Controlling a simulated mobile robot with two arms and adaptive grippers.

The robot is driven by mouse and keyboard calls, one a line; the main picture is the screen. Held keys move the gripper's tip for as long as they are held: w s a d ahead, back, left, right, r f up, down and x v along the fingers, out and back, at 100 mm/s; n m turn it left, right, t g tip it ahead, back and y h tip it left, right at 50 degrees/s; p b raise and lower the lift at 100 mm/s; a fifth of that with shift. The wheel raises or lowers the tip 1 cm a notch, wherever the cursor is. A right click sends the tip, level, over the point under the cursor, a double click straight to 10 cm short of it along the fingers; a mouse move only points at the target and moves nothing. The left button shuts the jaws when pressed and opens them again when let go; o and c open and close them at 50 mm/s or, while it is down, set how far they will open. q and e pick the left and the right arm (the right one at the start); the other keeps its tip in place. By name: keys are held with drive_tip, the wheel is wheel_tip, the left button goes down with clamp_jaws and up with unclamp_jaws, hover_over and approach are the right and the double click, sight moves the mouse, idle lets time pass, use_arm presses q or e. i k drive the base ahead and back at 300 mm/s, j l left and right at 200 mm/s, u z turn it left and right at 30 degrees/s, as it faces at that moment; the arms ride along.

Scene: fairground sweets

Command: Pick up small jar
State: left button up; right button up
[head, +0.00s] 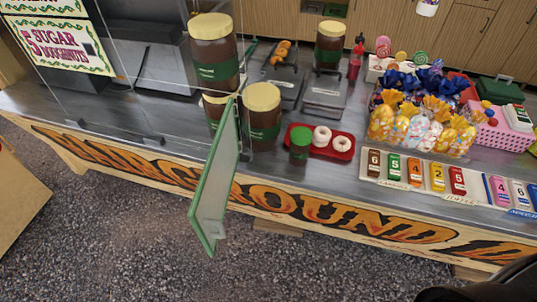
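Neither of my grippers shows in the head view. A dark rounded shape at the bottom right corner may be part of me, but I cannot tell.
A green-framed panel (214,180) juts out in front of the counter, left of the small jar. Bagged sweets (417,127) and numbered price cards (415,173) fill the right. A clear screen stands at left. The gravel floor in front is open.

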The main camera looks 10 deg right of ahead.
sight(299, 156)
drive_tip(key=i+j+z, duration=0.15)
drive_tip(key=z, duration=0.85)
